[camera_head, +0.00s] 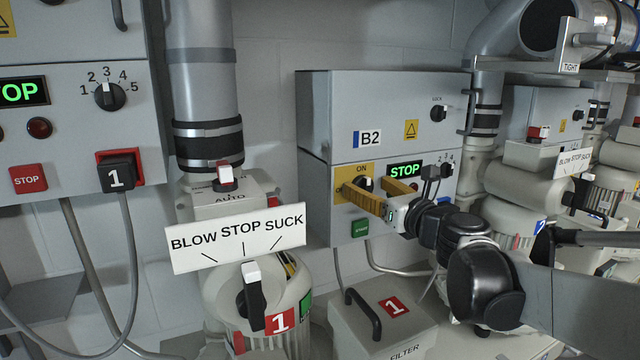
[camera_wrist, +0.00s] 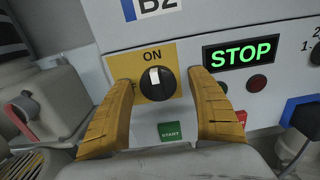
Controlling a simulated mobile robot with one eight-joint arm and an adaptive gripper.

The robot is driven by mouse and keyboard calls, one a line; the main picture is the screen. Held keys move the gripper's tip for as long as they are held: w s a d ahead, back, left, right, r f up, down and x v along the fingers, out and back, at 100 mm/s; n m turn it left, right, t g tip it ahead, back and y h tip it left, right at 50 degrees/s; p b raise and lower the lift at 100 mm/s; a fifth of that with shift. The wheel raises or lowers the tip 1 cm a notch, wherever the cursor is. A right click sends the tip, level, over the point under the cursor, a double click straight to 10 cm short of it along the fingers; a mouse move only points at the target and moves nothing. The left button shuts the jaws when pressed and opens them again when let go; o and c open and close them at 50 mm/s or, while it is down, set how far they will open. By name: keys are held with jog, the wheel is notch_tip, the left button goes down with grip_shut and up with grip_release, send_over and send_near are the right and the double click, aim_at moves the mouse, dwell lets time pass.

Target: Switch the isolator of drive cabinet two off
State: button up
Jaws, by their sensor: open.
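Drive cabinet two (camera_head: 330,120) is the grey box marked B2. Its isolator is a black rotary knob (camera_wrist: 157,84) on a yellow plate (camera_wrist: 139,57) with ON printed above. The knob's white mark points up, toward ON. In the head view the isolator (camera_head: 366,183) is partly hidden behind my gripper (camera_head: 368,187). My gripper's yellow fingers are open, one on each side of the knob; they also show in the wrist view (camera_wrist: 160,78). A gap shows between each finger and the knob.
A green START button (camera_wrist: 171,130) sits just below the isolator. A STOP display (camera_wrist: 240,51) is to its right, with a red lamp (camera_wrist: 257,83) beneath. A blower with a BLOW STOP SUCK sign (camera_head: 238,238) stands left of the cabinet. A filter box (camera_head: 383,320) is below.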

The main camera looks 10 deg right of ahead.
jog(key=shift+w+a, duration=0.45)
jog(key=shift+w, duration=0.05)
jog(key=shift+s+d, duration=0.15)
jog(key=c, duration=1.1)
